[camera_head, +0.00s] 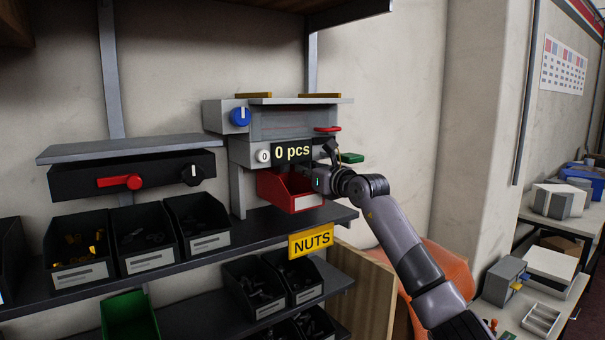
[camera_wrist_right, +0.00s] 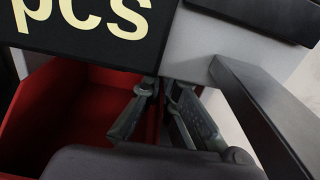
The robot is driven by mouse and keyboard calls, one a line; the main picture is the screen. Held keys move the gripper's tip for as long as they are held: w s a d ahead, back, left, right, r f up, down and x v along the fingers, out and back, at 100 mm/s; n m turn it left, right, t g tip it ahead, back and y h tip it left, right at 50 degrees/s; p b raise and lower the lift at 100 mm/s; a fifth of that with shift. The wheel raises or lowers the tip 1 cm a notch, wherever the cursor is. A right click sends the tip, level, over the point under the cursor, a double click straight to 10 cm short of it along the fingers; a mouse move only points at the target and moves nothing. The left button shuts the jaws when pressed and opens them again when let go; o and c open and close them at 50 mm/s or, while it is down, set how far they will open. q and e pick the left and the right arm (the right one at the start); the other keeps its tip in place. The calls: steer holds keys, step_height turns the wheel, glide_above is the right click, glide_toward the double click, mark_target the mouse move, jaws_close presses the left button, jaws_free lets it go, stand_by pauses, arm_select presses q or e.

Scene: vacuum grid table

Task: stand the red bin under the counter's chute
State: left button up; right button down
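The red bin (camera_head: 288,193) stands upright on the shelf below the grey counter (camera_head: 290,122), with its pale label facing out. The counter's display (camera_head: 292,152) reads "0 pcs". The chute is not clearly visible, so I cannot tell how exactly the bin lines up with it. My right gripper (camera_head: 328,158) is at the bin's upper right, close to the display. In the right wrist view, its fingers (camera_wrist_right: 162,112) show a narrow gap beside the red bin (camera_wrist_right: 75,110); no clear grip on the wall shows. My left gripper is not in view.
Black bins (camera_head: 143,240) stand on the shelf to the left, under a black unit with a red handle (camera_head: 120,182). A yellow NUTS sign (camera_head: 311,242) hangs on the shelf's front edge. A green bin (camera_head: 129,315) and more black bins (camera_head: 257,288) sit lower.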

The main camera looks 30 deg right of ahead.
mark_target(303, 183)
steer(key=shift+w+r, duration=0.1)
steer(key=shift+w, duration=0.1)
step_height(303, 183, down, 4)
steer(key=shift+w+r+b, duration=0.1)
steer(key=shift+w+b, duration=0.05)
steer(key=shift+b, duration=1.1)
steer(key=c, duration=1.8)
jaws_free()
